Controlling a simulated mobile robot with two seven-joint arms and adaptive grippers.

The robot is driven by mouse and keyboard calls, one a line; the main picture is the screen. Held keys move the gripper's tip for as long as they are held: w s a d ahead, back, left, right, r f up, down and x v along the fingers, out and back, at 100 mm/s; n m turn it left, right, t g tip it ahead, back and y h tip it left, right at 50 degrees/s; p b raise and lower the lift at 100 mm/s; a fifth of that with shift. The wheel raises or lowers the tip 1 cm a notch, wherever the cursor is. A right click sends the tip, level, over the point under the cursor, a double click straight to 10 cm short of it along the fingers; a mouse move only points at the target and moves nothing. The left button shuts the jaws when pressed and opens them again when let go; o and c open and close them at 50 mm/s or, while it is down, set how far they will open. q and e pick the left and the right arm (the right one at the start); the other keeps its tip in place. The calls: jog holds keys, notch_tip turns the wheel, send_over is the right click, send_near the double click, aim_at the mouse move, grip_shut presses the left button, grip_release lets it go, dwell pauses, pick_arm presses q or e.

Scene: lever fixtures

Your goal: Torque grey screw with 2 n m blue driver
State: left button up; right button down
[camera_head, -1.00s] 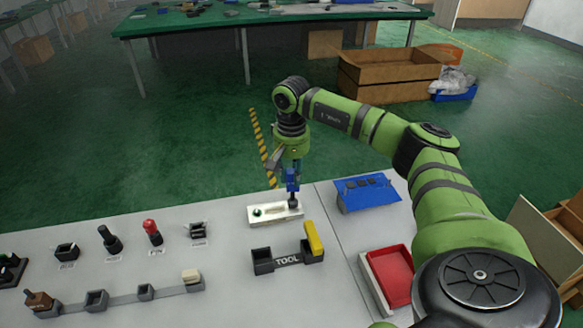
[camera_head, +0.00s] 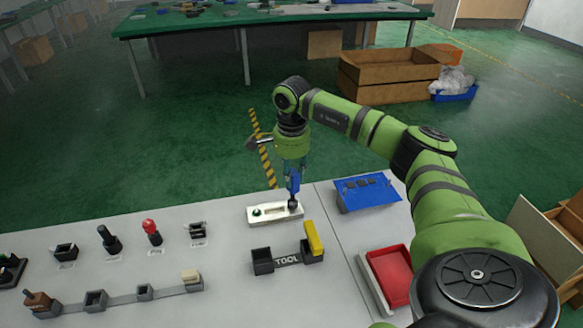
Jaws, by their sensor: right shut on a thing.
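My right gripper (camera_head: 292,172) is shut on the blue driver (camera_head: 293,186) and holds it upright above the white fixture (camera_head: 268,213). The driver's lower end is at a dark screw-like piece (camera_head: 293,204) at the fixture's right end; I cannot tell whether they touch. The grey screw cannot be made out clearly. The tool holder (camera_head: 287,260), marked TOOL, stands in front, with a yellow driver (camera_head: 314,238) in its right slot and its left slot empty. My left gripper is not in view.
A blue angled stand (camera_head: 366,193) is right of the fixture, and a red tray (camera_head: 391,274) is nearer me. Several lever and switch fixtures, including a red-knobbed one (camera_head: 151,229), stand at left. The grey table (camera_head: 205,270) is clear between them and the tool holder.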

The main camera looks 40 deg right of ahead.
jog(key=m, duration=0.3)
jog(key=shift+m, duration=0.3)
jog(key=shift+r+p, duration=0.7)
jog(key=shift+r, duration=0.15)
